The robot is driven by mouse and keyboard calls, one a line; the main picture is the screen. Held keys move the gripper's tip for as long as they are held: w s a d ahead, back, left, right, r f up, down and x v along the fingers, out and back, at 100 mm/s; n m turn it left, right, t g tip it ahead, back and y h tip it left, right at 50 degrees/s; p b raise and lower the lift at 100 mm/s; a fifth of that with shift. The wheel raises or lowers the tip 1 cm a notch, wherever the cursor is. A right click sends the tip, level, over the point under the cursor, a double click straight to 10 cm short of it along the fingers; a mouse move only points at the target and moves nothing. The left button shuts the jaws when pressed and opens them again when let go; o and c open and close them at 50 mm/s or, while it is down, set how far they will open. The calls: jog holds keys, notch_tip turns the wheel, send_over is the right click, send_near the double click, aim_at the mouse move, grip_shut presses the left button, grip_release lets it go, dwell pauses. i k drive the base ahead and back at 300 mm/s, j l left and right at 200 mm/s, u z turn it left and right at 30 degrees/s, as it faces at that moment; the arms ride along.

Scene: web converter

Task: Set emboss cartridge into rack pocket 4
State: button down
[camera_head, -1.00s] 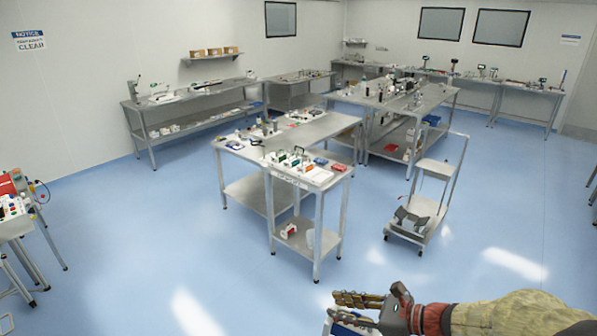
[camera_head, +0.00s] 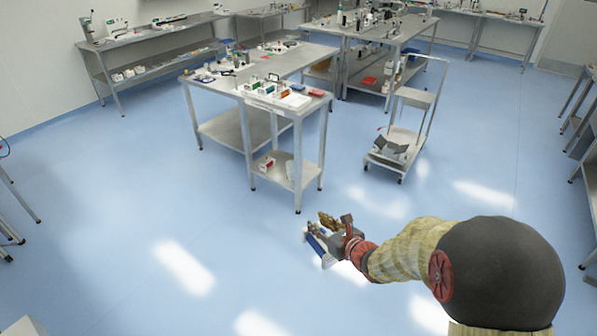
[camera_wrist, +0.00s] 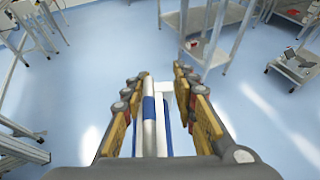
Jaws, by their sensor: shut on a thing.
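My gripper (camera_head: 322,226) is held out over open floor, with the tables beyond it. It is shut on a blue and white piece, which I take to be the emboss cartridge (camera_head: 316,243). In the wrist view the cartridge (camera_wrist: 149,121) is a white, rod-like body with a blue band, between the gold finger pads of the gripper (camera_wrist: 162,90). Its lower end is hidden by the gripper body. Small coloured items stand on the nearest steel table, but I cannot make out the rack or pocket 4 among them.
The nearest steel table (camera_head: 262,97) stands ahead with free floor before it. A red and white item (camera_head: 265,163) is on its lower shelf. A wheeled cart (camera_head: 396,145) stands to its right. A long bench (camera_head: 150,50) runs along the left wall.

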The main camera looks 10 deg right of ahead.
aim_at(297, 103)
jog(key=i+j+u, duration=0.35)
jog(key=i, duration=0.25)
jog(key=i+u, duration=0.35)
jog(key=i, duration=0.85)
jog(key=i+j+z, duration=0.15)
jog(key=i, duration=1.05)
jog(key=i+j+z, duration=0.1)
jog(key=i+z, duration=0.2)
jog(key=z, duration=0.15)
jog(key=i+j+z, duration=0.2)
jog(key=z, duration=0.3)
jog(key=i+j+z, duration=0.3)
jog(key=z, duration=0.15)
jog(key=i+j+z, duration=0.2)
jog(key=j+z, duration=0.15)
jog(key=z, duration=0.15)
jog(key=i+j+z, duration=0.3)
jog(key=j+z, duration=0.35)
jog(key=j, duration=0.15)
jog(key=i+j+z, duration=0.15)
jog(key=j+z, duration=0.15)
jog(key=j, duration=0.15)
jog(key=j+z, duration=0.35)
jog(key=i+j, duration=0.55)
